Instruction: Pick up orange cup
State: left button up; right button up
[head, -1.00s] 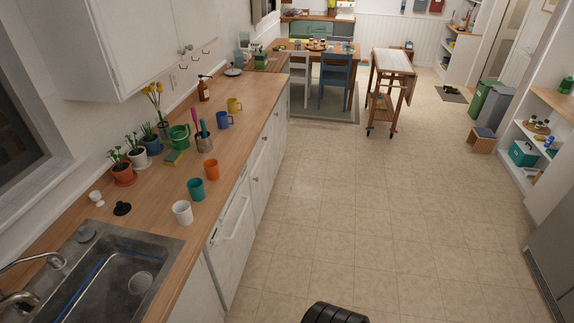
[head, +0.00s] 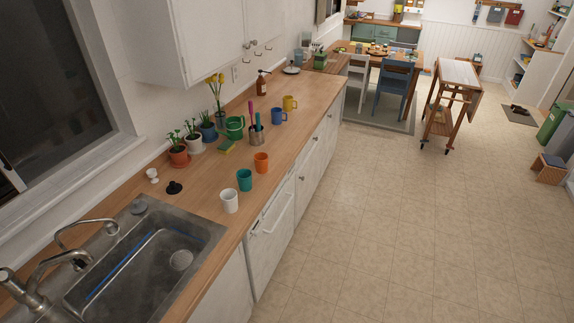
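The orange cup (head: 261,163) stands upright on the wooden counter (head: 215,203), close to its front edge. A teal cup (head: 244,180) and a white cup (head: 229,201) stand in a row nearer to me. A utensil holder (head: 257,138) stands just behind the orange cup. Neither of my grippers shows in the head view, so nothing is seen touching the orange cup.
A blue mug (head: 279,116) and a yellow mug (head: 290,103) stand farther along the counter. A green watering can (head: 235,128) and a sponge (head: 227,147) are behind. The sink (head: 150,255) is at lower left. The tiled floor (head: 370,220) beside the counter is clear.

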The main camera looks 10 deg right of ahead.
aim_at(261, 159)
jog(key=z, duration=1.05)
jog(key=i, duration=4.8)
jog(key=u, duration=2.9)
